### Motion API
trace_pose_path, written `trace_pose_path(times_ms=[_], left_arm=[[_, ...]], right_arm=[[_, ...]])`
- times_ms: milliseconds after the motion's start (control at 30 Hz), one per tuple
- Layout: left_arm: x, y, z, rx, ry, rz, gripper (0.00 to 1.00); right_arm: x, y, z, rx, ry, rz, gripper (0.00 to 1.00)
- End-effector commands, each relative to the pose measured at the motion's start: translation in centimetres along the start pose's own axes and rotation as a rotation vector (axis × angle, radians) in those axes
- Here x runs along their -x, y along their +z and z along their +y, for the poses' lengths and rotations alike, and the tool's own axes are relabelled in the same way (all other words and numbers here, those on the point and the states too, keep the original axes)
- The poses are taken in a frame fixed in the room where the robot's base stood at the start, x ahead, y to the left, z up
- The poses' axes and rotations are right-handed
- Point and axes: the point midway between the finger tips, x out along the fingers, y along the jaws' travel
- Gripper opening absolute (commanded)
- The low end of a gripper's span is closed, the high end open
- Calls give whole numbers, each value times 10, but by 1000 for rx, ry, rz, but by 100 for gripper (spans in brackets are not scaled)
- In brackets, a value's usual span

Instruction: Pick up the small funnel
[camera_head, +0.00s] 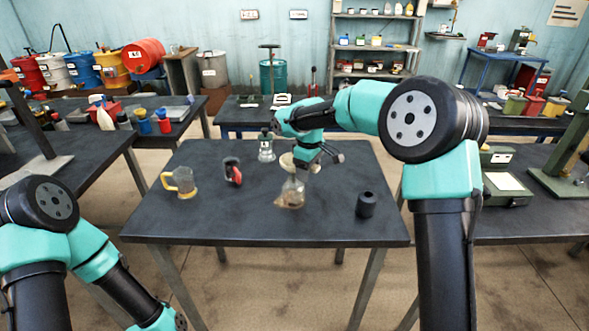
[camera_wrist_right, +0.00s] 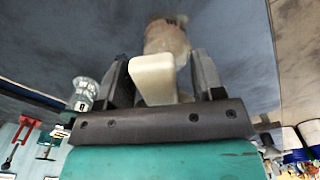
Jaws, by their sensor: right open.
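The small funnel (camera_head: 287,160) looks pale cream and sits at the mouth of a clear flask (camera_head: 290,193) holding brownish liquid at the bottom, on the dark table. My right gripper (camera_head: 326,160) is just right of the funnel, partly hidden by its own arm. In the right wrist view the cream funnel (camera_wrist_right: 154,80) lies between the two open fingers of the right gripper (camera_wrist_right: 158,62), and the flask (camera_wrist_right: 165,38) is beyond it. Whether a finger touches the funnel I cannot tell. My left arm shows at lower left; its gripper is out of view.
A mug with a yellowish handle (camera_head: 181,184) and a red and black object (camera_head: 232,171) stand left on the table (camera_head: 230,220). A glass bottle (camera_head: 266,149) is behind the flask. A black cylinder (camera_head: 366,205) stands at right. The front of the table is clear.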

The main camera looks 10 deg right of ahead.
Motion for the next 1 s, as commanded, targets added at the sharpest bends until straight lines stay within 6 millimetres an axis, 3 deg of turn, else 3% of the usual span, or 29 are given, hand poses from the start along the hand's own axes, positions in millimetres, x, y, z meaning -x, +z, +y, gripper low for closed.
trace_pose_path(times_ms=[67,633,1000], left_arm=[[0,0,0,0,0,0,43],[0,0,0,0,0,0,43],[0,0,0,0,0,0,43]], right_arm=[[0,0,0,0,0,0,62],[0,0,0,0,0,0,8],[8,0,0,0,1,1,8]])
